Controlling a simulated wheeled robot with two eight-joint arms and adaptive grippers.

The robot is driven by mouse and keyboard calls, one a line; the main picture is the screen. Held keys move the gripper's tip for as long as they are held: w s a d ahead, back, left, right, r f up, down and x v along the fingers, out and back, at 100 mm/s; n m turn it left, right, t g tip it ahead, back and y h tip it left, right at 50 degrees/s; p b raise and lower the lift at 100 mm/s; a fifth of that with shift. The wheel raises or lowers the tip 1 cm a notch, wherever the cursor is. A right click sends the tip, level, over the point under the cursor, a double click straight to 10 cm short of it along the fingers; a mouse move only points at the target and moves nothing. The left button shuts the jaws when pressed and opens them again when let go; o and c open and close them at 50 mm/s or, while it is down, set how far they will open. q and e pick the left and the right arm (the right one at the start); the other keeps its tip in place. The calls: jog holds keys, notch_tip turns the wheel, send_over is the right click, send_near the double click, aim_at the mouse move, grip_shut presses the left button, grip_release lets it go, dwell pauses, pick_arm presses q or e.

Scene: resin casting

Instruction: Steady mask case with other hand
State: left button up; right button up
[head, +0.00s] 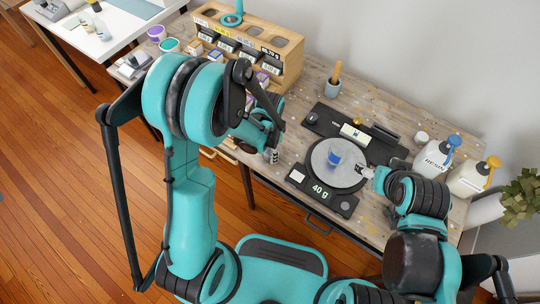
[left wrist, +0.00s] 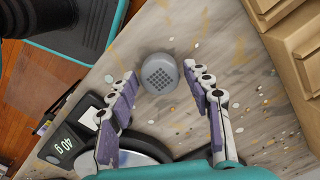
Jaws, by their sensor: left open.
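I cannot make out a mask case for certain. In the left wrist view a grey round piece with a perforated top (left wrist: 158,73) stands on the worn table, between and beyond the spread fingertips. My left gripper (left wrist: 160,77) is open, with nothing between its purple-grey pads. In the head view it points down at the table's front edge, left of the scale (head: 345,204), partly hidden by its own arm. My right gripper (head: 364,171) is at the right rim of the scale pan, close to a blue cup (head: 334,158); its jaw opening is too small to judge.
A wooden rack of labelled bins (head: 284,60) stands behind my left arm. A black tray (head: 352,133) lies behind the scale, which reads 40 g. A brush cup (head: 332,88) stands farther back. Resin bottles (head: 434,160) stand right, near my right arm.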

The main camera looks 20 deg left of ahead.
pick_arm(q)
jog(key=c, duration=0.9)
jog(key=shift+o, duration=0.2)
jog(key=shift+r, duration=0.15)
jog(key=shift+r+p, duration=1.8)
jog(key=shift+r, duration=0.6)
